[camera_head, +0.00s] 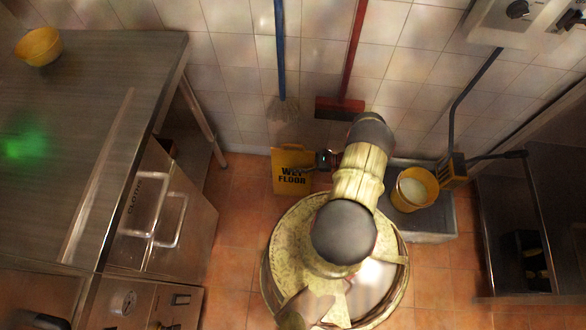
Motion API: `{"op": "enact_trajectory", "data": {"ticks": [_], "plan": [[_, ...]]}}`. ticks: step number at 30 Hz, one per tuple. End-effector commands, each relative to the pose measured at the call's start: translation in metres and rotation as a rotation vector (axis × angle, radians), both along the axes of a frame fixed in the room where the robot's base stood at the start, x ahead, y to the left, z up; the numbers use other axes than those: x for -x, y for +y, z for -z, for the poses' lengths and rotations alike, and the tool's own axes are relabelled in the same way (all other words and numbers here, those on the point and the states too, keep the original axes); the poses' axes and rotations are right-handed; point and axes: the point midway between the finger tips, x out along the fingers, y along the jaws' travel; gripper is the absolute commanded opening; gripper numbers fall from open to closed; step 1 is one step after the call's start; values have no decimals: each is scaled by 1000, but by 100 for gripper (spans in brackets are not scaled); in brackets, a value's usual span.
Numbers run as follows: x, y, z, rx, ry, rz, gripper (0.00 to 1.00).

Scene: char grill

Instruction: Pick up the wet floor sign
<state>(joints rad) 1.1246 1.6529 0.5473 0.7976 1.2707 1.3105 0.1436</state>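The yellow wet floor sign (291,181) stands on the tiled floor near the back wall, with dark "WET FLOOR" lettering facing me. My gripper (318,160) is at the end of my arm, at the sign's upper right edge. It is small and dark here and partly hidden by my arm. I cannot tell whether its fingers touch the sign or whether they are open or shut.
A steel counter with drawers (150,75) fills the left, with a yellow bowl (38,46) on it. A blue-handled mop (281,60) and a red broom (340,107) lean on the wall. A yellow bucket (414,188) stands right of my arm. Floor between counter and sign is clear.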

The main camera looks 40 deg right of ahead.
Motion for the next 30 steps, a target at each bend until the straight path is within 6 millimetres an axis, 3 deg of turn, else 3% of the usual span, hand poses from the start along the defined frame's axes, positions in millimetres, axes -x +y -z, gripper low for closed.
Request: {"op": "enact_trajectory", "data": {"ticks": [26, 30], "plan": [[1, 1, 1, -2, 2, -1, 2], [1, 1, 1, -2, 2, -1, 0]]}}
